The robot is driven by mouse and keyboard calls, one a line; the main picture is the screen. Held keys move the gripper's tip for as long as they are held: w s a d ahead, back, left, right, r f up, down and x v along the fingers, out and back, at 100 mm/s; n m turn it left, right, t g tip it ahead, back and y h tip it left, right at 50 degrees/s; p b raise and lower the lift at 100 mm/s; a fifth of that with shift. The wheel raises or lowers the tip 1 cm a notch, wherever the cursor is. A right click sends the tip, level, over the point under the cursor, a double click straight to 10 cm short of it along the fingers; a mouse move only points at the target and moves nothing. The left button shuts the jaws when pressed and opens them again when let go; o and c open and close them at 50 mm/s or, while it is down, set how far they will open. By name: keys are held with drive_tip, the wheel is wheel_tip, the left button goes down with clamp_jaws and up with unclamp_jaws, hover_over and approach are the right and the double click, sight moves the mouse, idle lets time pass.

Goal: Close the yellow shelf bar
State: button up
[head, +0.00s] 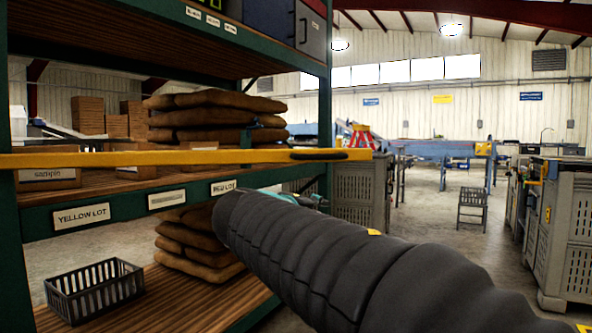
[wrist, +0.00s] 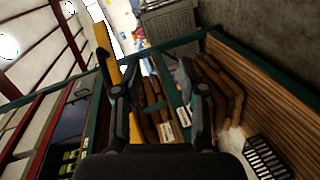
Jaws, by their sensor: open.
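The yellow shelf bar (head: 190,158) runs nearly level across the front of the green shelf rack, just above the middle shelf's label rail. Its right end, with a dark slot, reaches past the right post (head: 325,100). In the wrist view the bar (wrist: 103,42) runs at a slant behind the left finger. My gripper (wrist: 160,95) is open, with its two dark fingers apart and nothing seen held between them. I cannot tell whether the left finger touches the bar. In the head view my arm's dark sleeve hides most of the gripper, below the bar's right half.
Stacked brown sacks (head: 215,115) and a sample box (head: 48,178) stand on the middle shelf behind the bar. A black basket (head: 95,290) and more sacks (head: 190,245) are on the lower shelf.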

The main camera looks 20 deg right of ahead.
sight(321, 158)
drive_tip(key=w+a+r+n+t+h, duration=0.1)
drive_tip(key=w+a+r+t+h, duration=0.15)
drive_tip(key=w+r, duration=0.5)
drive_tip(key=shift+h, duration=0.25)
drive_tip(key=x, duration=0.4)
drive_tip(key=s+p+x, duration=0.1)
drive_tip(key=x, duration=0.3)
drive_tip(key=d+r+x, duration=0.1)
drive_tip(key=x, duration=0.3)
drive_tip(key=shift+d+p, duration=0.25)
drive_tip(key=shift+p, duration=0.05)
drive_tip(key=shift+r, duration=0.1)
clamp_jaws()
